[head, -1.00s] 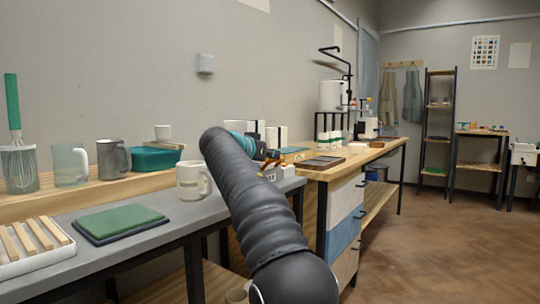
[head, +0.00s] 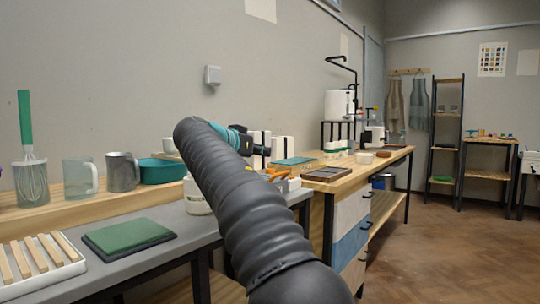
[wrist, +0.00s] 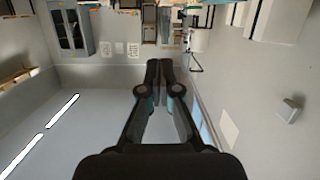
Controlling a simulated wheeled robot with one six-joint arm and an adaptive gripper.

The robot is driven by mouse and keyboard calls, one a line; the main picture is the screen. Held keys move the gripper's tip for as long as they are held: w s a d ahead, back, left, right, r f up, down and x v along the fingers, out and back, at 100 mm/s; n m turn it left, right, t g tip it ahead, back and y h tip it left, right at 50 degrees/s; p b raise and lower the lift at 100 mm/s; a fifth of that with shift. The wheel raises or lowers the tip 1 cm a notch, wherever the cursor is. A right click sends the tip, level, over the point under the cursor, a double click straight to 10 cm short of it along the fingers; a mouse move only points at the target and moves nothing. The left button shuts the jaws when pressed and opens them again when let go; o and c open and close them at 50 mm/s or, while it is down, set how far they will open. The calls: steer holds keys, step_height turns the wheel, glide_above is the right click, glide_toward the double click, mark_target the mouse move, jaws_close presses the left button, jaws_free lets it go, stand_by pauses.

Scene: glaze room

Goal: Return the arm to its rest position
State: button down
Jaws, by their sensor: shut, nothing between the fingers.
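My arm, dark and ribbed, crosses the middle of the head view, and its bent part is raised in front of the wall above the grey counter (head: 165,222). Beyond the bend, a teal and black wrist part shows; the fingers cannot be made out clearly there. In the wrist view my gripper (wrist: 160,66) is shut, its dark fingertips together with nothing between them. That view is upside down, with the ceiling low in the picture and the room's furniture at the top.
The wooden bench (head: 345,183) holds trays and jars. Open floor (head: 440,240) lies to the right.

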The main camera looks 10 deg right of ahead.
steer(key=s+d+f+n+g+y+p, duration=0.1)
steer(key=s+d+f+n+y+p, duration=0.2)
steer(key=s, duration=0.6)
steer(key=s+d+f+n+g+y+p, duration=0.1)
steer(key=s+d+f+n+g+y, duration=0.15)
steer(key=s+d+f, duration=0.5)
steer(key=s+a+f+n+y+p, duration=0.1)
steer(key=s+a+f+y, duration=0.1)
steer(key=s+f, duration=0.7)
steer(key=s+a+f+n+g+y+p, duration=0.1)
steer(key=s+a+f+n+y+p, duration=0.1)
steer(key=s+f, duration=0.7)
steer(key=s+y, duration=0.1)
steer(key=s, duration=0.7)
steer(key=shift+s, duration=0.3)
steer(key=shift+f+g+y, duration=0.1)
steer(key=shift+g+y, duration=0.15)
